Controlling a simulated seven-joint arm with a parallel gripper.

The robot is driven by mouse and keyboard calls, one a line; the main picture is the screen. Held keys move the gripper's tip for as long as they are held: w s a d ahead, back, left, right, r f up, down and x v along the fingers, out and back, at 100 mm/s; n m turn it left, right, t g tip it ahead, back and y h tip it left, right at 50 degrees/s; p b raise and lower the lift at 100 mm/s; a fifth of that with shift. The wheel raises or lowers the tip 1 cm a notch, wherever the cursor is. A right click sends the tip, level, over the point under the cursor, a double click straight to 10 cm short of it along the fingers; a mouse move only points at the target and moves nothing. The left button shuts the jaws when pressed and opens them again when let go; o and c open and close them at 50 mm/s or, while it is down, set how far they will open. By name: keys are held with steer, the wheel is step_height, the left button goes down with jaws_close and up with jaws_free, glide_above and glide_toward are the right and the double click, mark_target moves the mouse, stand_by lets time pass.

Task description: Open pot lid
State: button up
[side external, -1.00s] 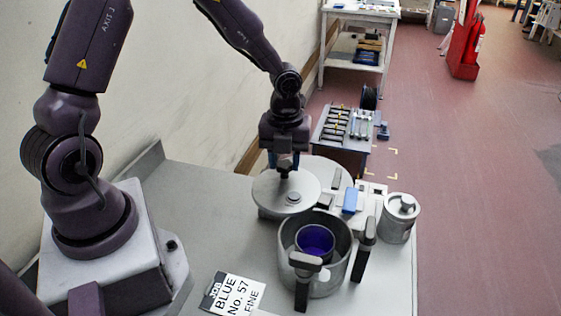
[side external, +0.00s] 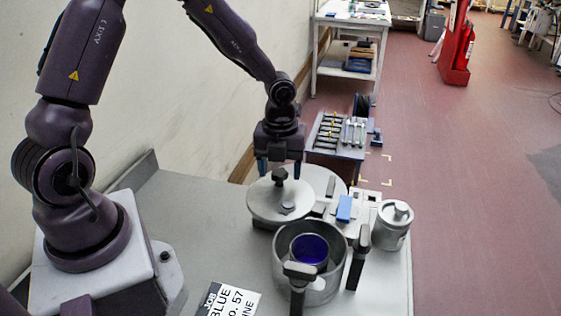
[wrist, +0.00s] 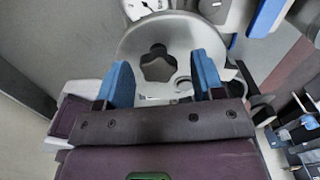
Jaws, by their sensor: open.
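The pot (side external: 283,265) is a grey open vessel with dark upright handles, standing at the front of the bench. A blue-violet round content (side external: 310,250) shows inside it. The lid (side external: 258,205) is a flat grey disc with a black lobed knob (side external: 280,176). It is apart from the pot, lying behind it on the bench side nearer my arm; what supports it is mostly hidden. My gripper (side external: 280,172) is open above the lid, with its blue fingers on either side of the knob. In the wrist view the knob (wrist: 158,66) shows between the spread fingers (wrist: 163,80), touching neither.
A lidded grey canister (side external: 391,228) stands right of the pot. A blue block (side external: 344,208) lies near it, and another pale disc (side external: 325,176) sits behind the lid. A printed card (side external: 232,300) lies at the front. The bench left of the lid is clear.

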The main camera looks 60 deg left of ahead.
step_height(320, 180, up, 13)
stand_by(0.4)
steer(key=s+d+r+n+t, duration=0.2)
steer(key=s+r+n, duration=0.2)
steer(key=s+n, duration=0.4)
steer(key=s+d+r+n+t, duration=0.1)
steer(key=s+r+n+t, duration=0.2)
steer(key=s+n, duration=0.5)
steer(key=shift+s+d+r+n+t, duration=0.3)
steer(key=shift+r+n, duration=0.5)
steer(key=shift+n, duration=4)
